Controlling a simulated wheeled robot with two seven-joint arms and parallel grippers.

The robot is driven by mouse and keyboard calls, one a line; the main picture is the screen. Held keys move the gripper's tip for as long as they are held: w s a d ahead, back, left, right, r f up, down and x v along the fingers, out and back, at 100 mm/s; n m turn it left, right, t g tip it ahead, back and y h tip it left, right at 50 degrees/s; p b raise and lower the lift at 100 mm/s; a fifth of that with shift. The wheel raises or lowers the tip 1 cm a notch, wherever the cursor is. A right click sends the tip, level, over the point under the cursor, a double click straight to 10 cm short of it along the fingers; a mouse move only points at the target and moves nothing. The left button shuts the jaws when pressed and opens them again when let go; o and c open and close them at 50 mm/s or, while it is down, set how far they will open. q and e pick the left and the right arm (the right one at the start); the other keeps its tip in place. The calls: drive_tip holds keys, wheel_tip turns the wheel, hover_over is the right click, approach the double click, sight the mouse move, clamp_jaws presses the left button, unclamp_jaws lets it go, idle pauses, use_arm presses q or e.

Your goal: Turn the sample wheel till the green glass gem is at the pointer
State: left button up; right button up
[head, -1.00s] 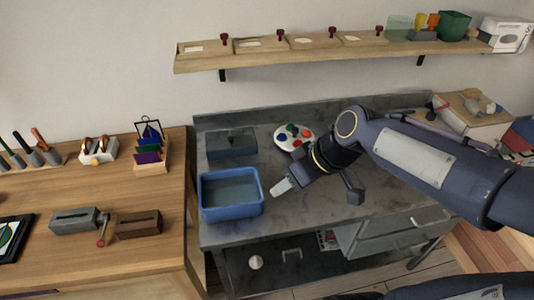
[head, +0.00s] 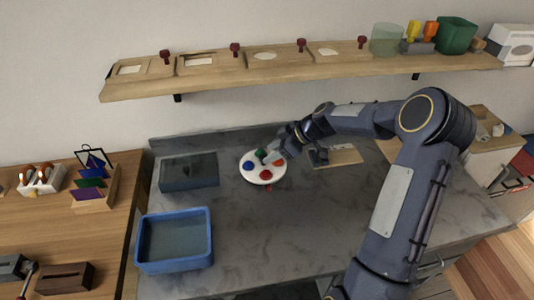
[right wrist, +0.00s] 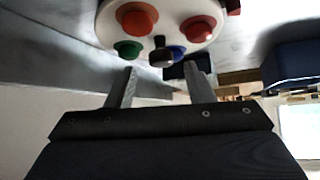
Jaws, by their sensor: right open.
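The white sample wheel (head: 251,176) lies on the grey bench and carries red (head: 265,174), blue (head: 250,164), green (head: 261,153) and orange (head: 279,162) gems. A small dark red pointer (head: 268,188) sits at its near edge, closest to the red gem; the green gem is on the far side. My right gripper (head: 270,158) is at the wheel's far right part. My left gripper is not in view.
A blue basin (head: 175,266) stands at the bench's left front, with a dark grey box (head: 190,175) behind it. A wooden shelf (head: 220,83) with panels and pots runs along the wall above. The bench middle is clear.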

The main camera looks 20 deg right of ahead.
drive_tip(key=shift+x, duration=1.35)
drive_tip(key=shift+a, duration=0.1)
clamp_jaws()
